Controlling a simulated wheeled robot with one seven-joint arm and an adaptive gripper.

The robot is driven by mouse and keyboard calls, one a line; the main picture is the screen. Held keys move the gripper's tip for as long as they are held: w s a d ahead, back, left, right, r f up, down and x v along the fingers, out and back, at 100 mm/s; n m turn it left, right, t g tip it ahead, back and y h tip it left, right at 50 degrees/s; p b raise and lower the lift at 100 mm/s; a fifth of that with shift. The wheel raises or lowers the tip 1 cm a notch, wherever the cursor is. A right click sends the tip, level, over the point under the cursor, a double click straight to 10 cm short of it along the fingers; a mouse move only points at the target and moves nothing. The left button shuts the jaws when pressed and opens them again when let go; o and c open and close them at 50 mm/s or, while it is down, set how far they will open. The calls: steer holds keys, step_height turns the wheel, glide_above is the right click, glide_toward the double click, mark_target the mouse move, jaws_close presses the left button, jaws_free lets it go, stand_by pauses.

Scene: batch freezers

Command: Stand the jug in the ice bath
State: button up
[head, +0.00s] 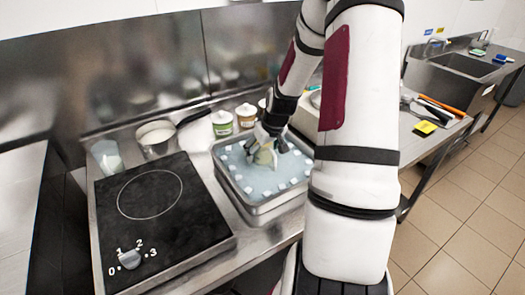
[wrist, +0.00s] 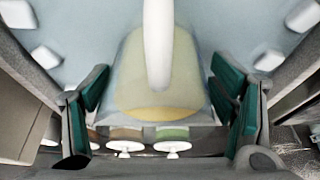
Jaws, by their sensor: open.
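The ice bath (head: 258,209) is a steel pan of pale blue water with white ice cubes floating near its edges. The jug (head: 264,158) stands in it near the middle, apparently upright, partly hidden by my gripper. In the wrist view the jug (wrist: 190,85) is translucent, with yellowish contents and a white handle toward the camera. My gripper (head: 268,141) is low over the bath. Its green-padded fingers (wrist: 160,90) are open, one on each side of the jug, with visible gaps between pads and jug. The jug's base is not clearly visible.
A black hob (head: 155,228) lies left of the bath. A saucepan (head: 157,141) and a clear beaker (head: 107,158) stand behind it. Lidded tubs, one green (head: 222,125) and one brown (head: 246,118), stand just behind the bath. A sink (head: 465,65) is far right.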

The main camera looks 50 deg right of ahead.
steer(key=p+v, duration=0.2)
steer(key=v, duration=0.8)
steer(key=shift+s+r, duration=0.15)
steer(key=shift+r, duration=0.15)
steer(key=shift+s+a+r, duration=0.1)
steer(key=shift+s+r, duration=0.1)
steer(key=shift+r, duration=0.4)
steer(key=s+a+r+n, duration=0.1)
steer(key=s+a+r, duration=0.1)
steer(key=a+r, duration=0.6)
steer(key=s+a+r+n, duration=0.15)
steer(key=a+r, duration=0.35)
steer(key=a, duration=0.6)
steer(key=s+a+r+t+y, duration=0.1)
steer(key=s+a+r, duration=0.4)
steer(key=s+a, duration=0.5)
steer(key=s, duration=0.3)
steer(key=shift+a, duration=0.35)
steer(key=shift+r+n, duration=0.2)
steer(key=shift+n, duration=0.05)
